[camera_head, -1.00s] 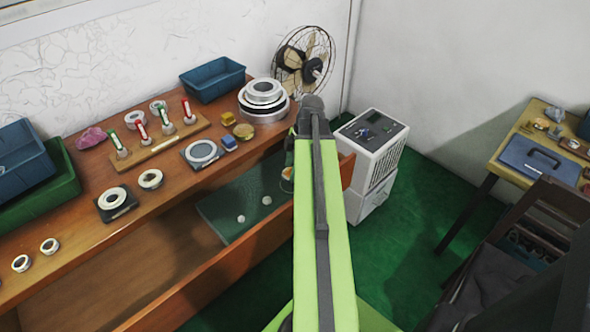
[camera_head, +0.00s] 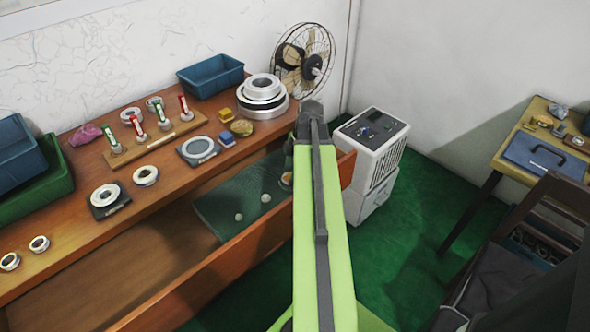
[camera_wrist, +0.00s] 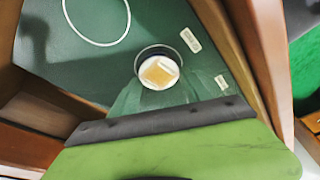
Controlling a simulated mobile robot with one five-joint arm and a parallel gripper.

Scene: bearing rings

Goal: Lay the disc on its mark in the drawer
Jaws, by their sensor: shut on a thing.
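A pale round disc with a tan square on top (camera_wrist: 158,73) shows in the wrist view, over the green mat (camera_wrist: 85,65) of the open drawer. My gripper (camera_wrist: 156,88) reaches it from below in that view and is shut on it; the fingers are hard to make out. A dark ring outline shows around the disc, mostly on its far side; I cannot tell whether the disc touches the mat. A larger white ring outline (camera_wrist: 125,28) lies to the upper left. In the head view the drawer (camera_head: 215,265) is partly hidden by my arm.
Two small white pieces (camera_head: 238,217) lie on the drawer mat. The wooden bench top (camera_head: 60,240) holds several rings, a peg rack (camera_head: 155,143), a dark plate with a grey disc (camera_head: 198,149) and bins (camera_head: 210,77). A white cabinet (camera_head: 370,150) stands right of the drawer.

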